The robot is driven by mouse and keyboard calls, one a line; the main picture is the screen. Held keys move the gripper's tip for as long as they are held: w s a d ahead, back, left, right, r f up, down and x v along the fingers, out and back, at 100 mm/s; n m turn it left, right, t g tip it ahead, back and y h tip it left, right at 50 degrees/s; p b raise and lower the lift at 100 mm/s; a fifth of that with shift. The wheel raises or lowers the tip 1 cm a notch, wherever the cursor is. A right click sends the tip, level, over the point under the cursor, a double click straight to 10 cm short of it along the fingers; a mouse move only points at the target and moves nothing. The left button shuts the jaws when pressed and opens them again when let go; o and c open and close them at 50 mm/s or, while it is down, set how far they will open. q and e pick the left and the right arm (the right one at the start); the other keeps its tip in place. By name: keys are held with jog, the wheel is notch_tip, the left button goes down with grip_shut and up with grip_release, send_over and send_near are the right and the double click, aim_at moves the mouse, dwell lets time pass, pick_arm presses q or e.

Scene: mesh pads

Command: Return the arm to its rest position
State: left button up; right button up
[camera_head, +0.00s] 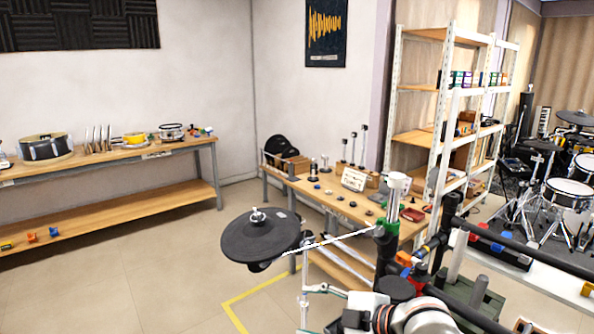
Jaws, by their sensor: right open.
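My right arm (415,318) comes in at the bottom, right of the middle, with white rounded links and a dark round joint. My left gripper is out of the picture.
A black drum rack (535,255) with a white-and-green upright stands close on the right. Behind are a workbench (340,205) with small parts and a metal shelf unit (445,120). A long bench (120,160) lines the left wall. Open floor (150,265) lies left of the pad, with yellow tape.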

jog(key=s+d+f+m+t+h, duration=0.15)
jog(key=s+d+f+m, duration=0.25)
jog(key=f, duration=0.4)
jog(key=s+d+f+m+t+h, duration=0.1)
jog(key=s+d+f+m+h, duration=0.1)
jog(key=s+d+f+m, duration=0.45)
jog(key=s+d+f+m+t+h, duration=0.1)
jog(key=s+d+f+m+h, duration=0.15)
jog(key=f, duration=0.65)
jog(key=s+d+f+m+h, duration=0.2)
jog(key=s+d+f, duration=0.4)
jog(key=s, duration=0.4)
jog(key=shift+f+m+g, duration=0.45)
jog(key=shift+f+m, duration=0.15)
jog(key=shift+f, duration=0.05)
jog(key=shift+s, duration=0.1)
